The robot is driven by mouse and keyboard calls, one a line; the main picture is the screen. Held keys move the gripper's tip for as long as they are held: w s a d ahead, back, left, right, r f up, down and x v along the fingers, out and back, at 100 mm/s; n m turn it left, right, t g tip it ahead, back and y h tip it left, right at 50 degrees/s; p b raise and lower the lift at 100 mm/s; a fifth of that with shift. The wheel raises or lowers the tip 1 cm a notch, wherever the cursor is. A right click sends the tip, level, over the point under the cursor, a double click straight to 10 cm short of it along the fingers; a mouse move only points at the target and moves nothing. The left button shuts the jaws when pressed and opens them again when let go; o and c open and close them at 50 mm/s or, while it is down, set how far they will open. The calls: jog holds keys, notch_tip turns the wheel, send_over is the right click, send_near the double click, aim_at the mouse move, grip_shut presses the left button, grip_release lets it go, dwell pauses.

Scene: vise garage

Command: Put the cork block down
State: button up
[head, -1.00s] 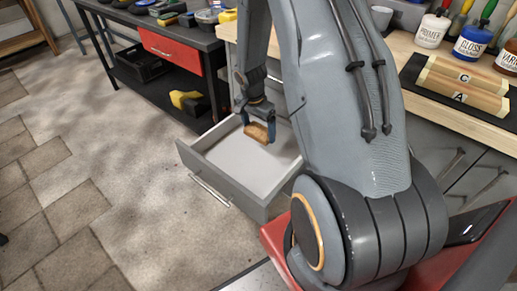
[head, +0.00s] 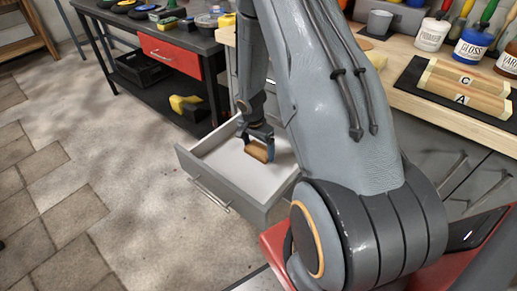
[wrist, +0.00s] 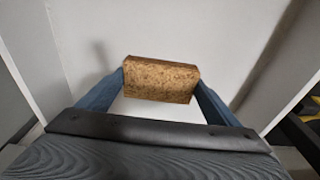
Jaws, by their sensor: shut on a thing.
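The cork block (head: 256,151) is a small brown block held between the two blue fingers of my gripper (head: 256,143). In the wrist view the cork block (wrist: 160,80) sits across the fingertips of my gripper (wrist: 160,84), a finger at each end. My gripper is shut on it inside the outline of an open, empty drawer (head: 225,160). The drawer's pale floor (wrist: 85,25) lies beyond the block in the wrist view. I cannot tell whether the block touches the floor.
The drawer's front panel (head: 216,189) and side walls stand around my gripper. A workbench (head: 410,70) with paint jars (head: 431,34) and wooden blocks (head: 466,84) is at the right. A dark bench with a red drawer (head: 169,52) stands behind. Open floor (head: 100,150) lies left.

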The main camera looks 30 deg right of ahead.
aim_at(255, 152)
jog(key=o, duration=1)
notch_tip(255, 152, up, 12)
jog(key=a+p, duration=0.2)
jog(key=s+a+r+n, duration=0.3)
jog(key=s+a+r, duration=0.15)
jog(key=r, duration=0.25)
jog(key=s+a+r+n, duration=0.3)
jog(key=s+r+n, duration=0.15)
jog(key=r, duration=0.25)
jog(key=s+a+r+n+y, duration=0.1)
jog(key=s+a+r+n, duration=0.2)
jog(key=s, duration=0.3)
jog(key=s+a+r+n, duration=0.3)
jog(key=s+a, duration=0.1)
jog(key=s, duration=0.2)
jog(key=shift+s+r+g+y+b, duration=0.3)
jog(key=shift+s+r+y, duration=0.05)
jog(key=shift+r+y, duration=0.05)
